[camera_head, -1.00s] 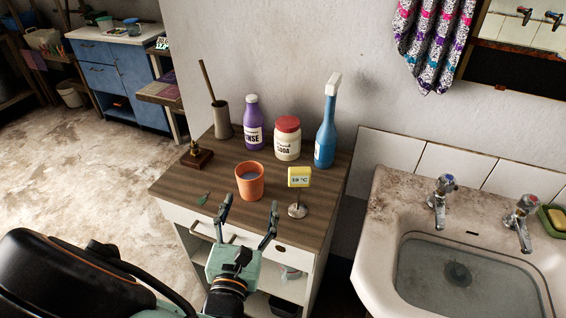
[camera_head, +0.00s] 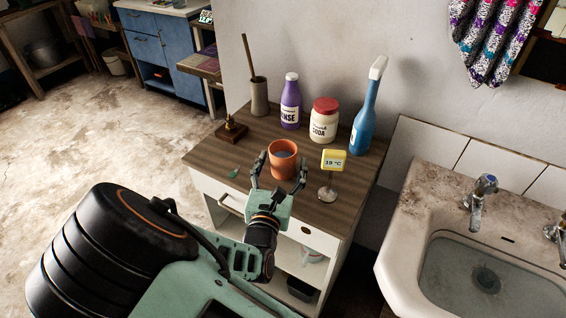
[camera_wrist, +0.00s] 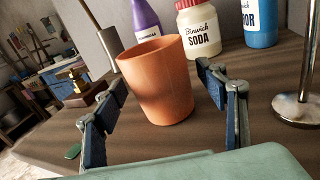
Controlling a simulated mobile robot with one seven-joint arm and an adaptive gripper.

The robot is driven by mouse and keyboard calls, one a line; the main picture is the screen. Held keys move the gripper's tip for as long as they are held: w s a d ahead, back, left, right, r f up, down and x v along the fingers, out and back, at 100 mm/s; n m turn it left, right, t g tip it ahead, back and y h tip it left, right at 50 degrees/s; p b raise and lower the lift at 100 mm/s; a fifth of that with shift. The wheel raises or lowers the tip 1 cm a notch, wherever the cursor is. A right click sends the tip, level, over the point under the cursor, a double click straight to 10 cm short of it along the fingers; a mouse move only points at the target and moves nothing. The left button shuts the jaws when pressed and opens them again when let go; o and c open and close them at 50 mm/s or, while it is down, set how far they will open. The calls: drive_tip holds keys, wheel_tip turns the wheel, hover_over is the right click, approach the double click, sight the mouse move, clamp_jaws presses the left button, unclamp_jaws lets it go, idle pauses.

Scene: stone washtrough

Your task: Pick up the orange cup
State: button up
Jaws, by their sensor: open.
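My gripper (camera_head: 281,166) is open, with one finger on each side of the cup. In the wrist view my gripper (camera_wrist: 165,95) has its left finger apart from the cup's left side and its right finger close to the cup's right side. I cannot tell whether the right finger touches it.
A thermometer sign (camera_head: 334,161) on a metal stand is just right of the cup. Behind are a purple bottle (camera_head: 291,103), a soda jar (camera_head: 324,122) and a tall blue bottle (camera_head: 366,112). A small brass-topped block (camera_head: 231,130) is at left. A sink (camera_head: 415,205) is at right.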

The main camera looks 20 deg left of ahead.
drive_tip(key=shift+w+a, duration=0.1)
drive_tip(key=shift+w, duration=0.15)
drive_tip(key=c, duration=1.4)
drive_tip(key=shift+o, duration=0.2)
drive_tip(key=shift+r, duration=0.1)
